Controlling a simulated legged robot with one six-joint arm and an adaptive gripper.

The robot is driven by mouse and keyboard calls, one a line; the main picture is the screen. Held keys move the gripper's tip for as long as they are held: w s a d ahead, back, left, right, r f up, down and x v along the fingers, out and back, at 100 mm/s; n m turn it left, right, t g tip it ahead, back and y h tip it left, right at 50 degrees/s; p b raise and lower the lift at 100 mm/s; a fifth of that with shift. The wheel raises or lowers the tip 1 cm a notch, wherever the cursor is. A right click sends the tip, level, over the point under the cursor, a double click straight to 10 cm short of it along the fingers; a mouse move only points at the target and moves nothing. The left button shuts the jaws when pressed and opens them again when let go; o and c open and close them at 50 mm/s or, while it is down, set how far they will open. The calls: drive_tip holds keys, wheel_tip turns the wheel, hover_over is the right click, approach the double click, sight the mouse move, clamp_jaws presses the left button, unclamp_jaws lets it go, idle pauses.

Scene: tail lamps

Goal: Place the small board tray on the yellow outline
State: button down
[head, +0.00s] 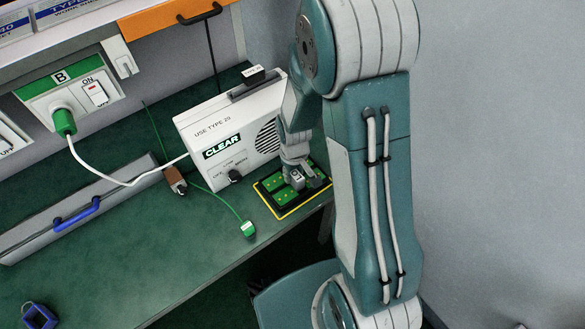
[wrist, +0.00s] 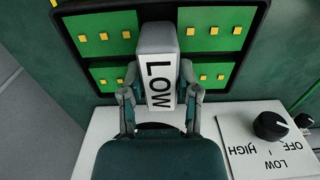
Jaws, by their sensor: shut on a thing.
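The small board tray (head: 284,204) is black with green boards carrying yellow parts. In the head view it lies within the yellow outline (head: 268,202) on the green bench, beside the white CLEAR box. I cannot tell whether it touches the bench or is slightly above it. In the wrist view, the tray (wrist: 105,58) has a grey upright block labelled LOW (wrist: 159,82) in its middle. My gripper (wrist: 160,85) is shut on this block, a finger on each side. My gripper also shows in the head view (head: 296,178), partly covering the tray.
The white CLEAR box (head: 190,130), with a knob, stands close behind the tray. A green-tipped cable (head: 248,229) lies to the left. A long grey bar with a blue handle (head: 77,214) is farther left. The bench edge is just in front of the outline.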

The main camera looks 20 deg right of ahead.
drive_tip(key=shift+f, duration=0.2)
drive_tip(key=shift+a, duration=0.1)
drive_tip(key=shift+c, duration=1.6)
unclamp_jaws()
drive_tip(key=shift+f, duration=0.1)
wheel_tip(320, 180, up, 12)
wheel_tip(320, 180, up, 11)
drive_tip(key=m+t, duration=0.1)
drive_tip(key=t, duration=0.1)
hover_over(293, 173)
drive_tip(key=s, duration=0.4)
drive_tip(key=s+r+m+t, duration=0.2)
drive_tip(key=s+r+t, duration=0.1)
drive_tip(key=s+r, duration=0.4)
drive_tip(key=s, duration=0.3)
drive_tip(key=shift+r+m+t, duration=0.3)
drive_tip(key=shift+r, duration=0.05)
